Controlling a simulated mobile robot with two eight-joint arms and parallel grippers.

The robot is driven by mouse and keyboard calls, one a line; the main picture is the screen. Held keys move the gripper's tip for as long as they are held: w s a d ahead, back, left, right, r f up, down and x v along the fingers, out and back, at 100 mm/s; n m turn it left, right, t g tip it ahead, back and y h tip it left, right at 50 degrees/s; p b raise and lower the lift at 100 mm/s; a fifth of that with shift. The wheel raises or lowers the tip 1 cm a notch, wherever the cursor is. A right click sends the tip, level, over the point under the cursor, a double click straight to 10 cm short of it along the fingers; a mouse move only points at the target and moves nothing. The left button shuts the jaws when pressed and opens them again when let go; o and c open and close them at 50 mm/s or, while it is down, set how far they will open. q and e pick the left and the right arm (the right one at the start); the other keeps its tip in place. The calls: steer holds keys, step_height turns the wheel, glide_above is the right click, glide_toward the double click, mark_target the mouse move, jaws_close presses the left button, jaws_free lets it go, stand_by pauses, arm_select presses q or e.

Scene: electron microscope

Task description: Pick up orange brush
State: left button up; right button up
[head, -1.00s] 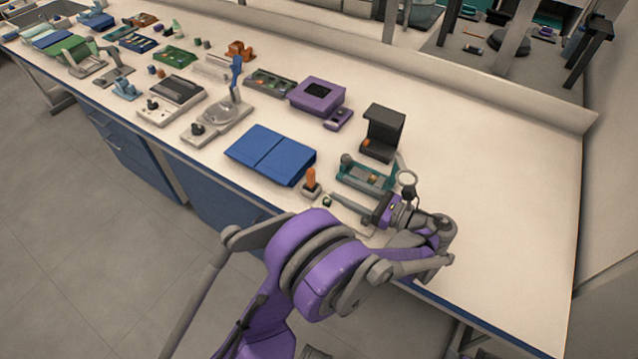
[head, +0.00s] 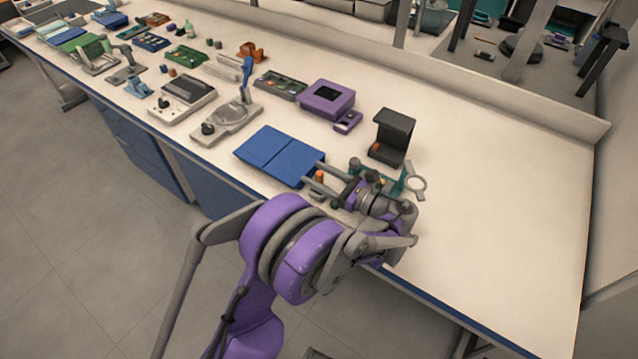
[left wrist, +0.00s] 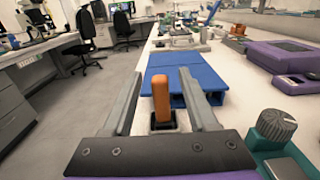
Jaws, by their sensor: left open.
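The orange brush (left wrist: 161,97) stands upright in a small dark-topped holder, with its orange handle up. In the left wrist view it is between the two open fingers of my left gripper (left wrist: 158,98), with a visible gap on each side. In the head view the orange tip of the brush (head: 319,176) shows between the fingers of my left gripper (head: 314,180), at the front edge of the bench. The lower part of the brush is hidden in the holder. My right gripper is not seen.
A blue two-panel tray (head: 268,150) lies just beyond the brush. A teal device with a knob (left wrist: 278,130) is close on the right. A black stand (head: 392,135) and a purple box (head: 327,97) stand farther back. The bench at right is clear.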

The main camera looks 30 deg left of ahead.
arm_select(q)
jaws_close()
stand_by(0.4)
